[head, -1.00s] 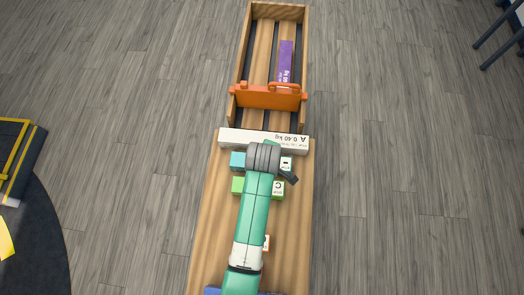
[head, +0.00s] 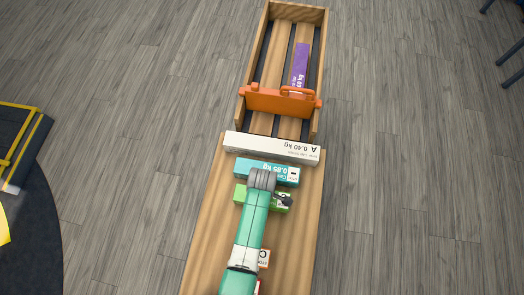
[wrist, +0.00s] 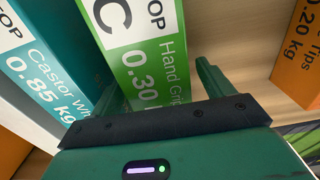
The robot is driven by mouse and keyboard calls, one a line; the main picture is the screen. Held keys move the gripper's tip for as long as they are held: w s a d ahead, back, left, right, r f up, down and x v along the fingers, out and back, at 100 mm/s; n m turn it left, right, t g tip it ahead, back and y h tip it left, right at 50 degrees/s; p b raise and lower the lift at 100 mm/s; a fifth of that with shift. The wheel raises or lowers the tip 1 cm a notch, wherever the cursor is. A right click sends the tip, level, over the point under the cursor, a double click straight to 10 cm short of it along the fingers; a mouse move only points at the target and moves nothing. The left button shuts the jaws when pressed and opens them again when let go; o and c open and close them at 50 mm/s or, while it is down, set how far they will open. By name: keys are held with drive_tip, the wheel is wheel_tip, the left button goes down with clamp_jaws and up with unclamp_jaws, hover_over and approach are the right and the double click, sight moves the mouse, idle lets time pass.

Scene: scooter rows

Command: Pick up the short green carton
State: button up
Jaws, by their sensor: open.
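The short green carton (head: 246,193), marked C, lies on the wooden board beneath my wrist in the head view; the arm hides part of it. In the wrist view the green carton (wrist: 148,50) fills the upper middle, with "Hand Grip" and 0.30 kg on its label. My gripper (wrist: 157,78) is open, with one finger on the right of the carton and the other on its left, by the teal carton. The jaws are not closed on it. I cannot tell whether either finger touches it. In the head view my fingers are mostly hidden.
A teal carton (head: 282,172) lies close beside the green one. Beyond it is a long white carton (head: 270,147). An orange carton (wrist: 300,55) stands apart on the right in the wrist view. An orange gate (head: 275,101) and a purple carton (head: 301,65) are at the wooden tray (head: 322,60).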

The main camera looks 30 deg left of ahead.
drive_tip(key=shift+f, duration=0.15)
drive_tip(key=shift+c, duration=0.4)
drive_tip(key=c, duration=1.2)
